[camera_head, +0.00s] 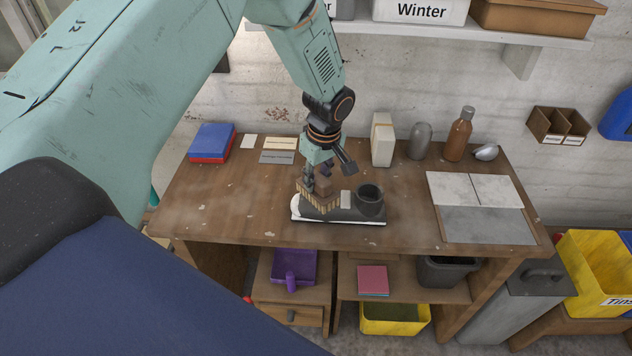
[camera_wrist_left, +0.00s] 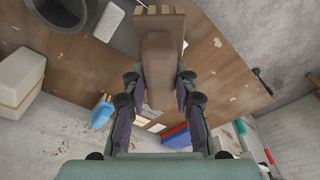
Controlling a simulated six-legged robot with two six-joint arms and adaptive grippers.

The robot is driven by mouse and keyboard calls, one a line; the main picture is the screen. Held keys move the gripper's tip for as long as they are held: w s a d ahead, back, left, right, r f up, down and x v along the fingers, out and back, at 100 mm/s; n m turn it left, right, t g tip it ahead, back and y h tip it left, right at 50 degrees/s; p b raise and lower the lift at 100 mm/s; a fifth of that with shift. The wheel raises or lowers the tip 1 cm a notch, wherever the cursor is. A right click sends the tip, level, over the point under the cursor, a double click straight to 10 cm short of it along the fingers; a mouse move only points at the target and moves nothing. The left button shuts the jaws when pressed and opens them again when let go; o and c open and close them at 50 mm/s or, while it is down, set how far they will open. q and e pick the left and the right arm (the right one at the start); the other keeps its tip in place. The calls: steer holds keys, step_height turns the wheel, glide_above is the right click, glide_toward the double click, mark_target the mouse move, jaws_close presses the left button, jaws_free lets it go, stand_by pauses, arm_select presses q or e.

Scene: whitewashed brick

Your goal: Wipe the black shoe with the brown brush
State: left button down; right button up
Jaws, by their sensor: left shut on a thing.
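The black shoe (camera_head: 345,213) lies on its white sole near the front edge of the wooden workbench, toe to the left and round opening to the right. My left gripper (camera_head: 318,182) is shut on the brown brush (camera_head: 322,189), whose pale bristles point down over the toe of the shoe. The bristles seem to touch the toe, and they hide part of it. In the left wrist view the brush (camera_wrist_left: 158,55) sits between both fingers, and part of the shoe (camera_wrist_left: 62,14) shows at the top. My right gripper is not in view.
On the workbench (camera_head: 240,205), a blue and red box (camera_head: 212,142) stands at the left. A beige carton (camera_head: 382,140), a grey rounded object (camera_head: 420,141) and a brown bottle (camera_head: 458,136) stand at the back. Flat grey tiles (camera_head: 482,222) lie at the right. Bench left of the shoe is clear.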

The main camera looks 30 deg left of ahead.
arm_select(q)
steer(key=r, duration=0.1)
steer(key=r+p, duration=0.1)
steer(key=shift+w+r, duration=0.2)
steer(key=shift+r, duration=0.1)
steer(key=shift+s+d+r, duration=0.1)
steer(key=shift+s+r, duration=0.1)
steer(key=shift+r, duration=0.45)
steer(key=shift+w+f, duration=0.1)
steer(key=shift+f, duration=0.05)
